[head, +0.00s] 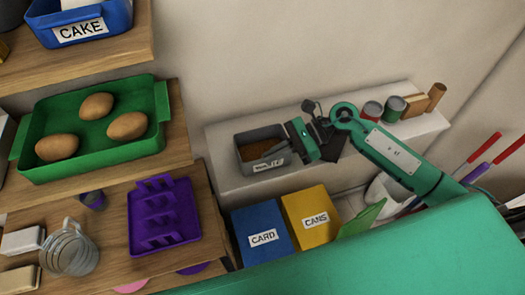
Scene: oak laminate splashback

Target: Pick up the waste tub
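The waste tub appears to be the grey open tub (244,138) with brown contents and a small white label on its front. It stands upright on the white wall shelf (230,176), near the left end. My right gripper (287,144) reaches in from the right at the tub's right side. Its fingers are at or very near the tub's right wall. Whether they touch or grip the wall is too small to tell. My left gripper is not in view.
Two cans (396,107) and wooden blocks (437,94) stand right on the shelf. Below are a blue CARD bin (262,222) and a yellow CANS bin (311,205). Wooden shelves at left hold a green tray (75,172) of brown eggs and a purple rack (165,230).

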